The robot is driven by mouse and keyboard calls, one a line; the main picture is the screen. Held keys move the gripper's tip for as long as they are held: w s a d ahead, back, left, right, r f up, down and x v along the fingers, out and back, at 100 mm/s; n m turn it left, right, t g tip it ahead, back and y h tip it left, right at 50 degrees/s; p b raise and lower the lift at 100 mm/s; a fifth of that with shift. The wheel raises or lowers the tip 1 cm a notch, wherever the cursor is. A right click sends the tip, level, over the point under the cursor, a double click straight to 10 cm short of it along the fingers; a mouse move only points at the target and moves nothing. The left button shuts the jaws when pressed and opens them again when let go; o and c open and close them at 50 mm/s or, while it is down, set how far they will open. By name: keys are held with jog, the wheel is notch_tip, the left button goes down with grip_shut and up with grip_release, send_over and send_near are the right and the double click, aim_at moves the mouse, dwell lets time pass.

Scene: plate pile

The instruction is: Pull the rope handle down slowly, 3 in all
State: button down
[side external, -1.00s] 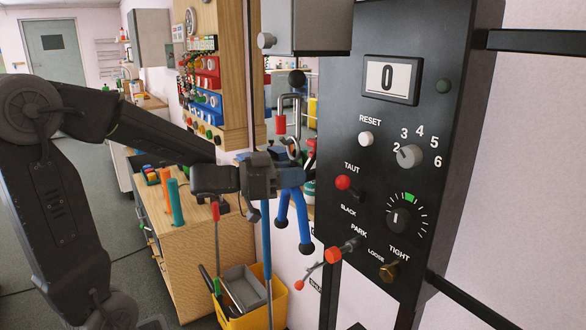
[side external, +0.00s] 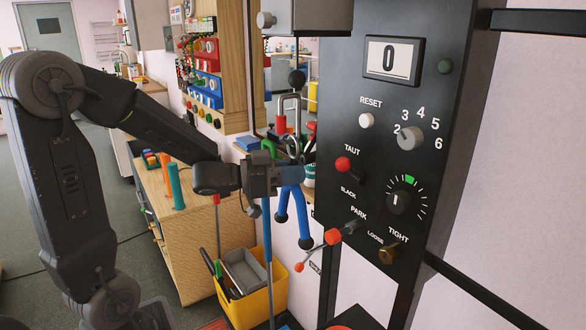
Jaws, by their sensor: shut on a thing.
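The rope handle (side external: 300,212) is a blue forked rope with black ball ends. It hangs from a metal clip (side external: 292,105) below a black ball (side external: 297,77). My gripper (side external: 275,180) is shut on the rope handle near its top, just left of the black control panel; the fingertips are partly hidden. The counter display (side external: 392,59) on the panel reads 0. A tension dial (side external: 400,200) with a green mark sits lower on the panel.
The panel carries a RESET button (side external: 366,121), a numbered selector knob (side external: 410,138), a red TAUT/SLACK lever (side external: 343,164) and a red-tipped PARK lever (side external: 332,236). A yellow bin (side external: 255,308) stands below left, before a wooden cabinet (side external: 188,245).

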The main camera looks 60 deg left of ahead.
aim_at(293, 193)
jog(key=shift+f, duration=1.3)
jog(key=shift+f, duration=1.15)
jog(key=shift+f, duration=1.15)
